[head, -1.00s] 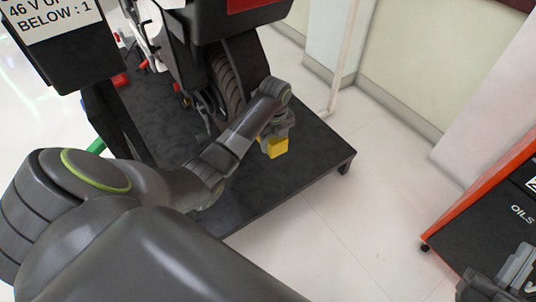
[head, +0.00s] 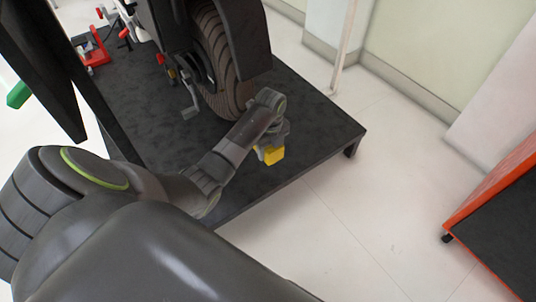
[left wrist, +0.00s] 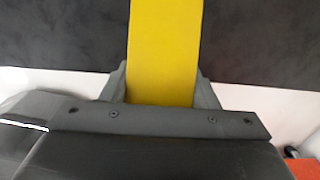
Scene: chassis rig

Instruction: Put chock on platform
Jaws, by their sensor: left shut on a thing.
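The yellow chock (head: 273,155) is held in my left gripper (head: 268,146), over the black platform (head: 318,128) near its front edge. In the left wrist view the chock (left wrist: 165,45) sits between the two fingers of the left gripper (left wrist: 162,85), with the dark platform surface (left wrist: 60,45) behind it. I cannot tell whether the chock touches the platform. My left arm hides part of the platform's near side. My right gripper is not in view.
A motorcycle wheel (head: 222,65) stands on the platform just behind the gripper. A red stand (head: 93,47) is at the far left of the platform. An orange and black cabinet (head: 505,205) is at the right. The pale floor (head: 350,220) between is clear.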

